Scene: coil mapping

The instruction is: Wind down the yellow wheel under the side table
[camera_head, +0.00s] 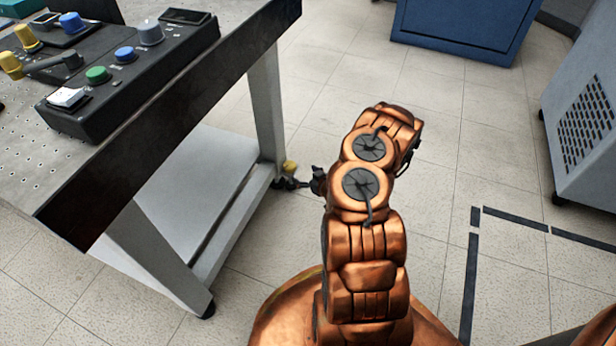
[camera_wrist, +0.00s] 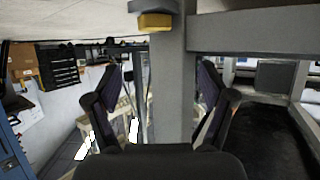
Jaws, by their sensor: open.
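The yellow wheel (camera_head: 289,166) shows in the head view at the foot of the side table's (camera_head: 160,115) far right leg, low near the floor. My gripper (camera_head: 292,183) is beside it, just in front, and small in this view.
A grey lower shelf (camera_head: 190,180) spans under the table. Control boxes with coloured knobs (camera_head: 130,65) stand on top. A blue cabinet (camera_head: 455,30) and a grey vented unit (camera_head: 585,120) stand apart. The tiled floor (camera_head: 480,130) right of my arm is clear.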

